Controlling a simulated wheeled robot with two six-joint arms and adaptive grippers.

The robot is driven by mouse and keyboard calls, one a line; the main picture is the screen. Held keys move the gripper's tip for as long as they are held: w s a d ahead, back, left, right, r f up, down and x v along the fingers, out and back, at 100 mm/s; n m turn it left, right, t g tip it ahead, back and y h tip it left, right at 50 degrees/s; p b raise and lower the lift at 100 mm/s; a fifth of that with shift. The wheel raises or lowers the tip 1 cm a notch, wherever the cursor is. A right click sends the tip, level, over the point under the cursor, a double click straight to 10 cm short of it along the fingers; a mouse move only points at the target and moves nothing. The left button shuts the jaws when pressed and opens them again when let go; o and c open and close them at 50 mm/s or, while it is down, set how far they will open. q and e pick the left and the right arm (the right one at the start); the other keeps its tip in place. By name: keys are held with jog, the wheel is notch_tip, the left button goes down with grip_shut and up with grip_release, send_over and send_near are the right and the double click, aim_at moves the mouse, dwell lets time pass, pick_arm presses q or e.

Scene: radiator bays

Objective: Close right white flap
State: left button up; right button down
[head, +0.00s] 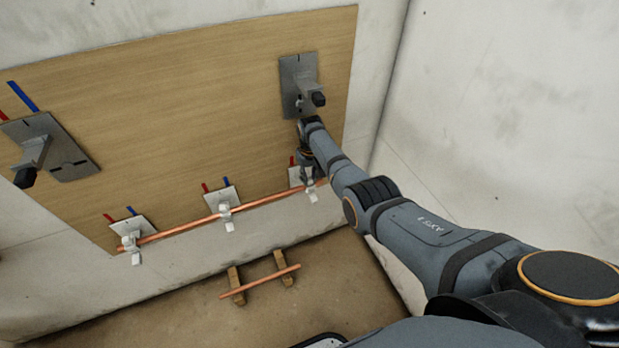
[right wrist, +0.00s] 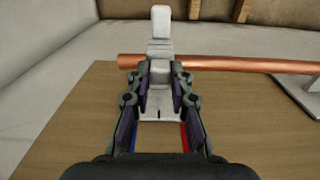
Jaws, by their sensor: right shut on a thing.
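The right white flap (head: 311,191) is at the right end of the copper pipe (head: 265,205), on the lower part of the wooden board. In the right wrist view the flap (right wrist: 160,22) stands up past the copper pipe (right wrist: 215,64), which crosses behind my fingers. My right gripper (right wrist: 161,78) has its fingers on both sides of the white piece in front of the pipe and is shut on it. In the head view my right gripper (head: 306,168) is just above the flap, partly hidden by its own arm. My left gripper is not in view.
Other white clips hold the pipe at the middle (head: 225,212) and left (head: 130,243). A large grey bracket (head: 299,85) is just above my right wrist; another (head: 48,148) is at far left. A second pipe (head: 260,282) lies on wooden blocks on the floor.

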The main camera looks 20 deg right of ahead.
aim_at(309, 179)
jog(key=c, duration=1.2)
grip_release()
jog(key=shift+r, duration=0.1)
notch_tip(309, 179, up, 7)
jog(key=shift+s+r, duration=0.1)
